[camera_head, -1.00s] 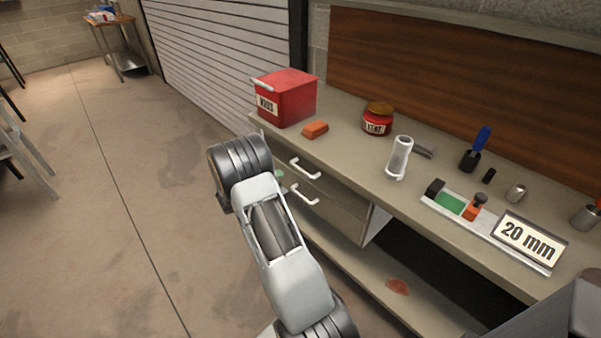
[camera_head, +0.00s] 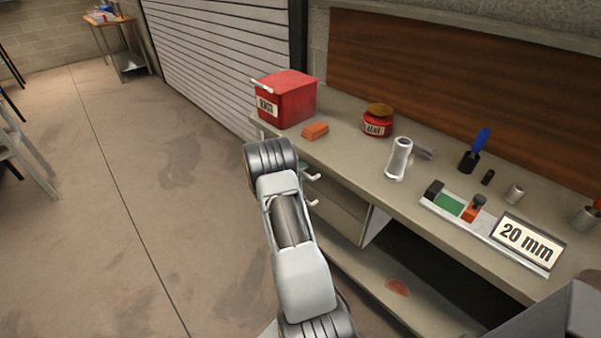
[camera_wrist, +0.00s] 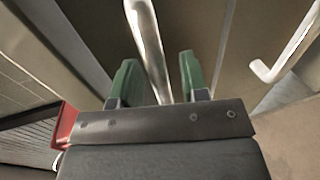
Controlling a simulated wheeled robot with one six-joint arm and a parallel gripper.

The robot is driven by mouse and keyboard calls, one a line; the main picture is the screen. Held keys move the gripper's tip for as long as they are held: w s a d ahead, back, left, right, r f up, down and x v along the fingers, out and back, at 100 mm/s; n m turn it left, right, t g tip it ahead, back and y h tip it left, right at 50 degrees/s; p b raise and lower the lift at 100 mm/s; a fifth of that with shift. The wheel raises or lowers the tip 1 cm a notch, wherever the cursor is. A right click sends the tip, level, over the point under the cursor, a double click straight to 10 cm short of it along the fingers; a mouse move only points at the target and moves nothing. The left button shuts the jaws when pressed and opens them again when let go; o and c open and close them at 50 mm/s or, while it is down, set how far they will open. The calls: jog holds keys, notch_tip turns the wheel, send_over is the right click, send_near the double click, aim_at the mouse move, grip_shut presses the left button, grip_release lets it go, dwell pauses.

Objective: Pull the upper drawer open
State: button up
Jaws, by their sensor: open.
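The upper drawer (camera_head: 336,193) is in the cabinet under the worktop and looks closed. Its white bar handle (camera_head: 313,177) is partly hidden by my arm in the head view. In the wrist view the upper handle (camera_wrist: 147,40) runs lengthwise between the two green fingertips of my gripper (camera_wrist: 158,80). The jaws are open, with a gap on each side of the bar; I cannot tell how deep the bar sits between them. The lower drawer's handle (camera_wrist: 290,48) is to the right in the wrist view, clear of the fingers.
A red box (camera_head: 287,98), an orange block (camera_head: 315,130), a red jar (camera_head: 377,122) and a white cylinder (camera_head: 399,158) stand on the worktop (camera_head: 352,155) above. A 20 mm sign (camera_head: 527,240) is further right. The floor (camera_head: 150,200) left of my arm is clear.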

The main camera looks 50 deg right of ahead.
jog(key=shift+c, duration=0.4)
grip_shut()
jog(key=shift+a, duration=0.15)
